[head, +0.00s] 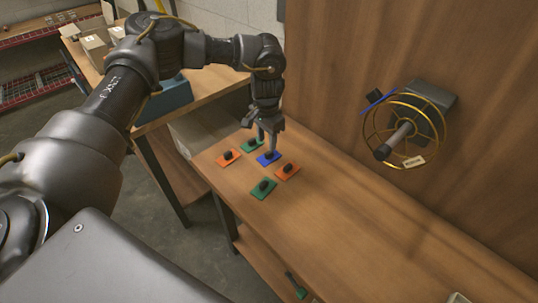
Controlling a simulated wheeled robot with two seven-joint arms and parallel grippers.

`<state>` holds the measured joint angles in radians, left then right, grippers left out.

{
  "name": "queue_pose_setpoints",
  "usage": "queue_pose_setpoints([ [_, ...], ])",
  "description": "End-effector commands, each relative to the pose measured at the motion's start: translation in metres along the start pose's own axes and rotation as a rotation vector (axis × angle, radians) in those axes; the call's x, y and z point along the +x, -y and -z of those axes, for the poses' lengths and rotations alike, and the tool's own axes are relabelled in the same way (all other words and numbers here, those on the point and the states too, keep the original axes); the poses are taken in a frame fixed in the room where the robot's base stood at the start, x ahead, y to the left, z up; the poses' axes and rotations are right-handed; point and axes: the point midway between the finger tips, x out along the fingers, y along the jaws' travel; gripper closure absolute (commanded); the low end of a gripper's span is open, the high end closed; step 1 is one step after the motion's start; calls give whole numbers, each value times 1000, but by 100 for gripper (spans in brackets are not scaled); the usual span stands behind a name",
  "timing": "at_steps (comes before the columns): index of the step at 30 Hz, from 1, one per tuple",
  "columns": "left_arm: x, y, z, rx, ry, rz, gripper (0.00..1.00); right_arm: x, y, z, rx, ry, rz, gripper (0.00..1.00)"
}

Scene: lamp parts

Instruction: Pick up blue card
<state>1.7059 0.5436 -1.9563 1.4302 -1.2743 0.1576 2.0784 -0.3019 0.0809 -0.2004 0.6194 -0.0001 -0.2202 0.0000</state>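A blue card (275,158) with a black knob lies flat on the wooden table, among orange and green cards with similar knobs. My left gripper (267,141) points down just above this blue card, its two fingers looking a little apart. The fingertips are close to the knob; whether they touch it is too small to tell. Another blue piece (381,101) with a black block is at the upper left of a gold wire reel (364,126) on the wooden back panel. My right gripper is not in view.
Orange cards (236,155) and green cards (257,193) surround the blue card closely. The table's right part (400,225) is mostly clear. The reel's dark rod (395,141) sticks out over the table. A green piece (300,293) lies on the lower shelf.

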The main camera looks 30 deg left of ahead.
Motion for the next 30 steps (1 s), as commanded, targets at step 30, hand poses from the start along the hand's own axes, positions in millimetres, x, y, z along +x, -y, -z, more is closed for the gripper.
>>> queue_pose_setpoints([
  [30, 54, -2, -1, 3, 0, 0, 86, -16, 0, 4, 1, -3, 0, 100],
])
